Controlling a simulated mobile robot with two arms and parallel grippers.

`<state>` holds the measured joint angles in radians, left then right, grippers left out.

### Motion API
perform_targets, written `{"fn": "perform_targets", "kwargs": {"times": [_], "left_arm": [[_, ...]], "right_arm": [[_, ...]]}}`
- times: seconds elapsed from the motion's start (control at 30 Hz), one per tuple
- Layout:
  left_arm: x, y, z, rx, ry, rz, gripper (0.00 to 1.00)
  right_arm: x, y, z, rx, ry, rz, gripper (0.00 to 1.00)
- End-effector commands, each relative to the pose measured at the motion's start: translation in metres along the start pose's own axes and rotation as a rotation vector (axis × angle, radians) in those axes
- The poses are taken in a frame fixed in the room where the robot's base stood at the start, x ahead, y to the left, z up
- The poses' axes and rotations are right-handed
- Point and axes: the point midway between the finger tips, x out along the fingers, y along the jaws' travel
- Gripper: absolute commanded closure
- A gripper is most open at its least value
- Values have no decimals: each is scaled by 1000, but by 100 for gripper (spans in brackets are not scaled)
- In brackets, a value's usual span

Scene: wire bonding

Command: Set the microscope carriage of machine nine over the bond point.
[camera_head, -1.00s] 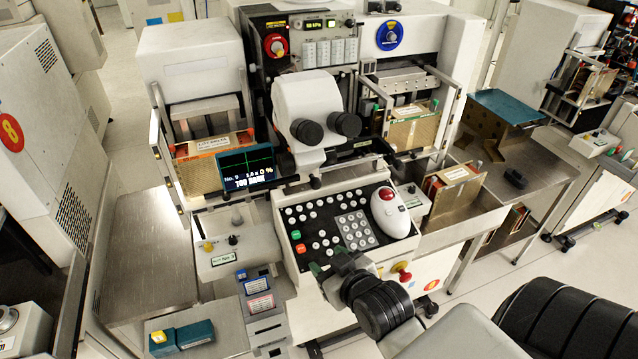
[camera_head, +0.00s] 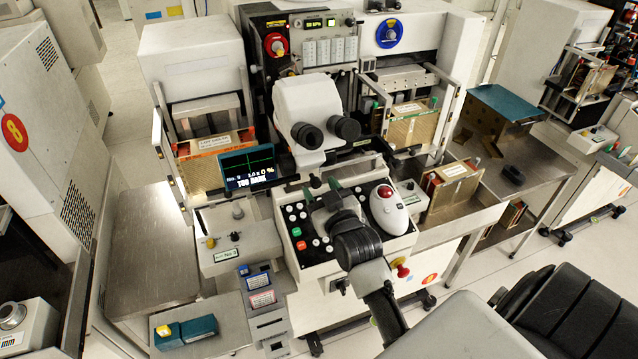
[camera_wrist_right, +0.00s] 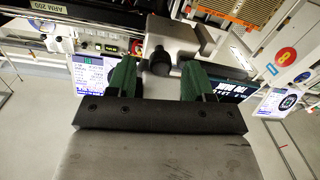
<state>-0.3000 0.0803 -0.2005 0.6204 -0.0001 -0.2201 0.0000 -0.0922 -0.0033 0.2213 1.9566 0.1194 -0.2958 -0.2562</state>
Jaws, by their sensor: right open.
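The white microscope head (camera_head: 306,100) with two black eyepieces (camera_head: 346,128) stands at the middle of the machine. The small screen (camera_head: 248,168) left of it shows "No. 9" and "TOO DARK". My right gripper (camera_head: 321,189) is above the keypad panel, below and in front of the eyepieces, apart from them. In the right wrist view my right gripper (camera_wrist_right: 159,82) is open, its two green fingers spread. A black knob (camera_wrist_right: 160,62) on a grey body shows between and beyond the fingertips; I cannot tell how far. My left gripper is not in view.
The keypad panel (camera_head: 294,216) lies under my right gripper and is partly hidden by it. A white mouse-shaped control with a red ball (camera_head: 388,209) is just right. Cartons (camera_head: 210,160) stand left, and another box (camera_head: 452,183) right. A blue-topped block (camera_head: 506,104) is farther right.

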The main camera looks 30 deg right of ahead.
Motion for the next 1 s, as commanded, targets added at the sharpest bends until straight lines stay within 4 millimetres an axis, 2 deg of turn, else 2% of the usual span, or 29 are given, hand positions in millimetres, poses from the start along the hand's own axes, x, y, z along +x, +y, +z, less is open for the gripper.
{"fn": "perform_targets", "kwargs": {"times": [0.13, 0.43, 0.77, 1.0], "left_arm": [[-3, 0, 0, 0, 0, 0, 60], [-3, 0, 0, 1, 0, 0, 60], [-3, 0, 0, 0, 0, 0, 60], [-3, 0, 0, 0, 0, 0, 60]], "right_arm": [[11, 0, 0, 0, -1, 0, 48], [12, 0, 0, 0, 0, 0, 48], [12, 0, 0, 1, -1, 0, 99], [12, 4, 1, -1, -1, 0, 100]]}}
